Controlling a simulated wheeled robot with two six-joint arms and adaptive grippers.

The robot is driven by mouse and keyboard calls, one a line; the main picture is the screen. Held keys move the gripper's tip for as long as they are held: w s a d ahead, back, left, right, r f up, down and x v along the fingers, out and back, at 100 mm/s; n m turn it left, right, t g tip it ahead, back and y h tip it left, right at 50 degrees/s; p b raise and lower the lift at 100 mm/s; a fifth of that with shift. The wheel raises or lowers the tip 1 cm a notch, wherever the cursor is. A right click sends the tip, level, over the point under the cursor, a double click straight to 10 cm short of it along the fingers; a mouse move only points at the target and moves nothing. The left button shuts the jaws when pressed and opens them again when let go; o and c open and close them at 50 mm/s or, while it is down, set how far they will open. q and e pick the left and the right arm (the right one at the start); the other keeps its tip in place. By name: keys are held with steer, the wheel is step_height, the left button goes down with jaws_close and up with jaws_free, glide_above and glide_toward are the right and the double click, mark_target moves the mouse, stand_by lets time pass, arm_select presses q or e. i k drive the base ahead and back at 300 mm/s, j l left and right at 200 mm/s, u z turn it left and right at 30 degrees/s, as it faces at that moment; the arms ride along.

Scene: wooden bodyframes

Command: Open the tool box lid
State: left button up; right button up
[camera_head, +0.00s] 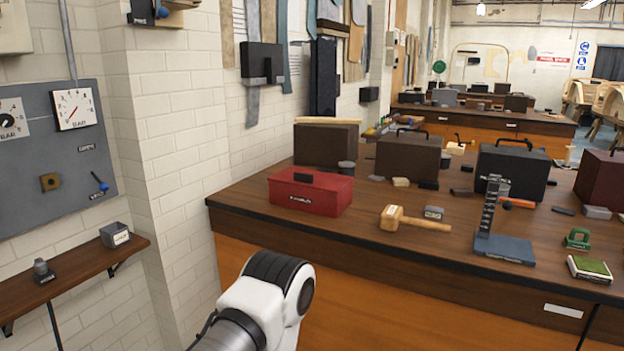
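A red tool box (311,196) stands near the left front corner of the workbench (362,236). Its red lid (325,184) is shut, with a dark handle (303,177) on top. A white and dark arm link of mine comes in at the bottom, below and in front of the bench edge, well apart from the tool box. Neither gripper's fingers show in the head view.
A wooden mallet (398,218) and a blue-grey stand (503,247) are right of the tool box. Several dark cases, such as a brown one (407,160) and a black one (512,172), stand behind. A brick wall (185,150) bounds the left.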

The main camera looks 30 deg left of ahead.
mark_target(329, 182)
steer(key=i+j, duration=0.15)
steer(key=j, duration=0.2)
steer(key=i+j+z, duration=0.1)
steer(key=j, duration=0.25)
steer(key=i+j, duration=0.15)
steer(key=j, duration=0.2)
steer(key=i+j+z, duration=0.1)
steer(key=j, duration=0.25)
steer(key=i+j+z, duration=0.1)
steer(key=j, duration=0.25)
steer(key=i+j, duration=0.15)
steer(key=j, duration=0.2)
